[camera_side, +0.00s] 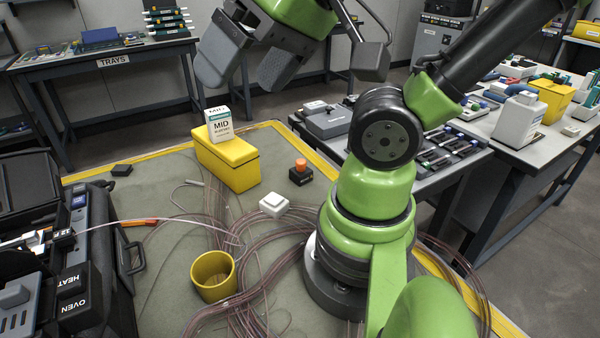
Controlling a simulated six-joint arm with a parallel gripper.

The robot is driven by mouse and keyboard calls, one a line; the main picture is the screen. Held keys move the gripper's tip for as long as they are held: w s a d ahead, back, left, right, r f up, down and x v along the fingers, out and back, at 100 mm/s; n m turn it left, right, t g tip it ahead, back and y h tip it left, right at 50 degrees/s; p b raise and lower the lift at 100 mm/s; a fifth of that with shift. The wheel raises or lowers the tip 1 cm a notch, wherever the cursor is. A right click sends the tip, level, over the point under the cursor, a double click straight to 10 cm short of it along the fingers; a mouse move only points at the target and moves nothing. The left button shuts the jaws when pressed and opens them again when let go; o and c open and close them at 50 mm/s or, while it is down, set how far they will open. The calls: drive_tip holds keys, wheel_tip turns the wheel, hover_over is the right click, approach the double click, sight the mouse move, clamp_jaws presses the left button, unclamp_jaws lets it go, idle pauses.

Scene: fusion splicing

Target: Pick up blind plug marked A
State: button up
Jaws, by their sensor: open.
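I cannot make out a blind plug marked A; no letter A is readable on any small part. My gripper (244,72) is at the top of the view, raised above the mat. Its two grey fingers are apart, with nothing visible between them. Below it, a white carton marked MID (219,126) stands on a yellow box (227,164). Small parts on the mat include a black block with an orange top (301,171), a white square piece (272,205) and a black block (122,170).
A yellow cup (212,276) stands near the front among loops of clear tubing (262,268). A black splicing machine (95,270) with an OVEN HEAT label fills the left. Side tables hold trays (100,36) and parts (437,160). The mat (150,200) is partly clear.

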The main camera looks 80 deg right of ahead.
drive_tip(key=c, duration=0.3)
drive_tip(key=shift+w, duration=0.1)
drive_tip(key=w+d+f+m+g+h, duration=0.2)
drive_tip(key=w+d+f, duration=0.25)
drive_tip(key=d, duration=0.25)
drive_tip(key=m+g, duration=0.1)
drive_tip(key=g, duration=0.4)
hover_over(303, 162)
drive_tip(key=f, duration=1.6)
drive_tip(key=shift+w+a+f, duration=0.2)
drive_tip(key=shift+f, duration=0.05)
wheel_tip(303, 162, down, 4)
drive_tip(key=shift+s+f, duration=0.1)
drive_tip(key=shift+f, duration=0.05)
drive_tip(key=shift+s+d+f, duration=0.1)
drive_tip(key=shift+d+f, duration=0.05)
drive_tip(key=shift+f, duration=2.75)
